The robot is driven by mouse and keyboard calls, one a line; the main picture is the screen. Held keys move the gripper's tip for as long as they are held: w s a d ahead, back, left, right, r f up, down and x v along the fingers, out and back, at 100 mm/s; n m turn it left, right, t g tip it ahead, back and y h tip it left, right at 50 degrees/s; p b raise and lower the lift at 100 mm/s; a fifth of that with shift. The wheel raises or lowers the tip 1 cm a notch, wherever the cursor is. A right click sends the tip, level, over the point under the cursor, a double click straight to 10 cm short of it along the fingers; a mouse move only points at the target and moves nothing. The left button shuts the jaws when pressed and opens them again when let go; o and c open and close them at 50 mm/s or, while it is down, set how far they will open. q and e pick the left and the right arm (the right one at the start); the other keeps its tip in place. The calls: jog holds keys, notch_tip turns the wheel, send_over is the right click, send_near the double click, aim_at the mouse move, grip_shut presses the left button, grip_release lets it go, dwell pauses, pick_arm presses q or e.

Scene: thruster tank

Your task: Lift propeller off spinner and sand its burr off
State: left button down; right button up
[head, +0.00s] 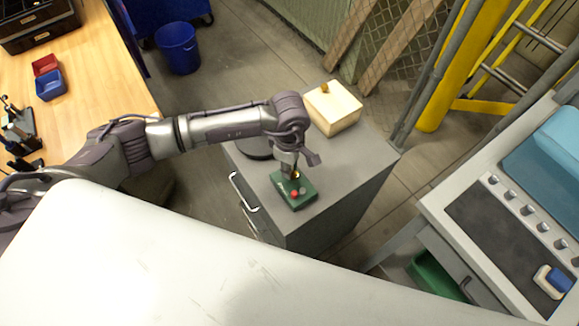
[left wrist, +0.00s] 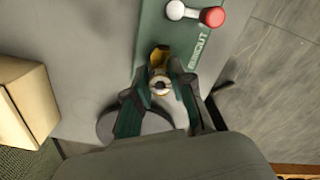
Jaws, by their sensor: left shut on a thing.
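A green box-shaped device (head: 293,192) with a red knob and a pale knob stands on the grey cabinet top; I take it for the spinner. It also shows in the left wrist view (left wrist: 190,40). My left gripper (head: 293,173) points down over its far end. In the left wrist view my left gripper (left wrist: 160,88) is shut on a small brass-coloured part (left wrist: 160,55), likely the propeller, with a pale round hub between the fingers. The fingers hide much of it, and I cannot tell whether it touches the device. My right gripper is not in view.
The grey cabinet (head: 345,185) also bears a cream block (head: 334,112) with a small brass piece on top, and a dark round disc (head: 256,149) behind my left wrist. The cabinet's right side is clear.

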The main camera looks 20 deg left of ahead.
pick_arm(q)
jog(key=r, duration=0.2)
jog(key=r+b, duration=0.1)
jog(key=shift+s+d+r, duration=0.1)
jog(key=shift+d+r, duration=0.2)
jog(key=s+d+r+b, duration=0.1)
jog(key=s+d+r, duration=0.1)
jog(key=d, duration=0.3)
jog(key=s+d+r+b, duration=0.2)
jog(key=d+r, duration=0.2)
jog(key=d, duration=0.1)
jog(key=shift+s+r, duration=0.3)
jog(key=shift+r, duration=0.05)
